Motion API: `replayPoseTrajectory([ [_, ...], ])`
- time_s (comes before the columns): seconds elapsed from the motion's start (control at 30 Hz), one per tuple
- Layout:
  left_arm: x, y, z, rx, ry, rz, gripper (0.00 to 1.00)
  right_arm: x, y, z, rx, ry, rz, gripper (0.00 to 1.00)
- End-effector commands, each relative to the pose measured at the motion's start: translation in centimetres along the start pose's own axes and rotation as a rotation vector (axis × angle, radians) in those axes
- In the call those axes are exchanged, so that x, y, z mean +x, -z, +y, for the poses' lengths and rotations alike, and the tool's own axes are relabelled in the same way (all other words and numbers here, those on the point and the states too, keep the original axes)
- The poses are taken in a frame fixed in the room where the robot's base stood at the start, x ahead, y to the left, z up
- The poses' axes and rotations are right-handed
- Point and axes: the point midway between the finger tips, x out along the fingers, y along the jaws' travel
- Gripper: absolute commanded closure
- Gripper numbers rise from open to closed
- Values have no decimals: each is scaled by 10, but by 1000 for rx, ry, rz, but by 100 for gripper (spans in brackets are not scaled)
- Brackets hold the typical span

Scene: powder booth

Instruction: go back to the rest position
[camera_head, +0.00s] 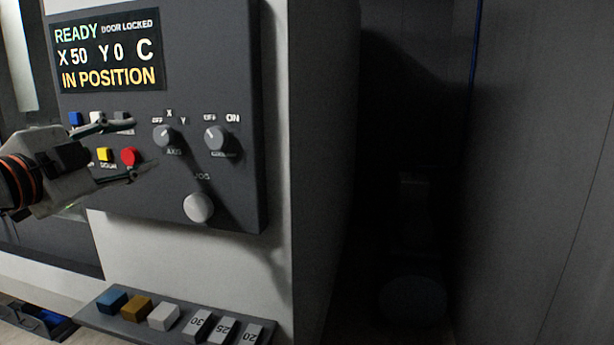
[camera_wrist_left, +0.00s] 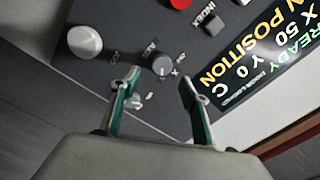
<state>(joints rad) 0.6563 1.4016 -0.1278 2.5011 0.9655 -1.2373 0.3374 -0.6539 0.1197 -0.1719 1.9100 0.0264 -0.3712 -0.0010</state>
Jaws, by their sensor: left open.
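My left gripper (camera_head: 138,149) comes in from the left in the head view. It is open and empty, in front of the control panel (camera_head: 235,80). Its fingers lie across the row of buttons, left of the axis knob (camera_head: 164,135). In the left wrist view the open fingers (camera_wrist_left: 158,92) show with the axis knob (camera_wrist_left: 162,65) seen between them. I cannot tell exactly how far the fingertips are from the panel. My right gripper is not in view.
The panel has a display (camera_head: 107,50) reading READY and IN POSITION, a second knob (camera_head: 215,138), a round jog knob (camera_head: 198,207) and a red button (camera_head: 129,156). Below, a ledge (camera_head: 93,318) holds coloured and numbered blocks. A dark gap (camera_head: 400,130) lies to the right.

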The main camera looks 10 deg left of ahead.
Motion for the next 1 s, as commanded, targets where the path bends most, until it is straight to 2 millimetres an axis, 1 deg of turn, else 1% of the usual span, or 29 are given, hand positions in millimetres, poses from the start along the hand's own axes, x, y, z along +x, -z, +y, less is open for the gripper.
replayPoseTrajectory([
  [0.07, 6, -5, 15, -9, -17, -4, 55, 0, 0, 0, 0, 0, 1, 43],
  [0.17, 18, -17, 47, -24, -46, -17, 55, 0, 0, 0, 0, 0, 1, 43],
  [0.33, 34, -48, 119, -61, -100, -67, 55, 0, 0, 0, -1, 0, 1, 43],
  [0.43, 36, -67, 162, -84, -129, -111, 55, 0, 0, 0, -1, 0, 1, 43],
  [0.53, 32, -88, 206, -108, -157, -167, 55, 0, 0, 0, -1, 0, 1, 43],
  [0.57, 30, -95, 220, -115, -167, -187, 55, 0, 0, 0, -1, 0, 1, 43],
  [0.6, 26, -104, 237, -124, -179, -214, 55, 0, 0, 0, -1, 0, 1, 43],
  [0.67, 18, -117, 264, -137, -197, -257, 55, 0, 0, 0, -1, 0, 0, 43],
  [0.7, 12, -126, 281, -145, -210, -290, 55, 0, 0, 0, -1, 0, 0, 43],
  [0.77, 0, -139, 307, -156, -231, -339, 55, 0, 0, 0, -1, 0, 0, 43],
  [0.8, -9, -148, 324, -163, -245, -375, 55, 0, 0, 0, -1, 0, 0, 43],
  [0.87, -24, -161, 349, -171, -267, -431, 55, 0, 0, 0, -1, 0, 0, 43],
  [0.9, -36, -169, 366, -176, -283, -471, 55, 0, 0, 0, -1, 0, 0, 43],
  [0.97, -55, -181, 389, -181, -307, -531, 55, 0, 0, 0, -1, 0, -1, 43],
  [1.0, -68, -188, 403, -183, -324, -571, 55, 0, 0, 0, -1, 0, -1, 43],
])
